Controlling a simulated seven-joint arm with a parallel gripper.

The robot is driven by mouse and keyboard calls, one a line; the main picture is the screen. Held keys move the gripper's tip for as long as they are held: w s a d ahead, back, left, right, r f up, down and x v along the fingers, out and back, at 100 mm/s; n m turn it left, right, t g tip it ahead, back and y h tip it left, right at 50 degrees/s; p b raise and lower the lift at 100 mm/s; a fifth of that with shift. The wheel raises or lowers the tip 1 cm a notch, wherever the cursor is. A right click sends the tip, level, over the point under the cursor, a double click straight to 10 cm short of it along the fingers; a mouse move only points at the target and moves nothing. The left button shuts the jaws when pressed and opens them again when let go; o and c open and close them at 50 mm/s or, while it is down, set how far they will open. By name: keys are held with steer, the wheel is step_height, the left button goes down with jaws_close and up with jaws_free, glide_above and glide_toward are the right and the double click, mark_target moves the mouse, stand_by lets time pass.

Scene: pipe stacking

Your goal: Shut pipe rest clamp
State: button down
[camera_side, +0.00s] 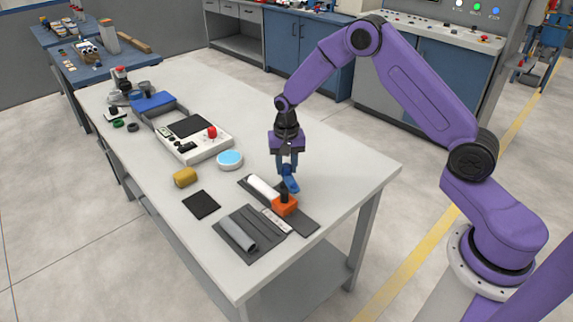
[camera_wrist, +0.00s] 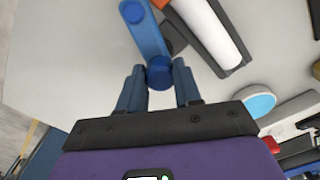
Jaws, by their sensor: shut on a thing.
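The pipe rest is a dark plate (camera_side: 302,220) near the right end of the table. A white pipe (camera_side: 263,187) lies on it and also shows in the wrist view (camera_wrist: 205,28). An orange block (camera_side: 285,206) with a dark post stands on the plate. The clamp's blue arm (camera_side: 291,184) sits above the block. In the wrist view, this blue arm (camera_wrist: 148,35) lies beside the pipe, not across it. My gripper (camera_side: 287,170) is above the rest. Its fingers (camera_wrist: 160,80) are shut on the round knob at the blue arm's end.
A grey pipe (camera_side: 238,236) lies on a dark mat in front. A black square (camera_side: 201,205), a yellow cylinder (camera_side: 185,177) and a light-blue round dish (camera_side: 230,160) lie to the left. A white box with a red button (camera_side: 212,132) stands farther back. The table's right end is clear.

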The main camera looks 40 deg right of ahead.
mark_target(286, 165)
steer(key=m, duration=1.3)
steer(key=shift+w+r, duration=0.1)
steer(key=shift+m, duration=0.3)
stand_by(0.3)
steer(key=c, duration=0.8)
jaws_free()
step_height(286, 165, up, 17)
steer(key=shift+r, duration=0.2)
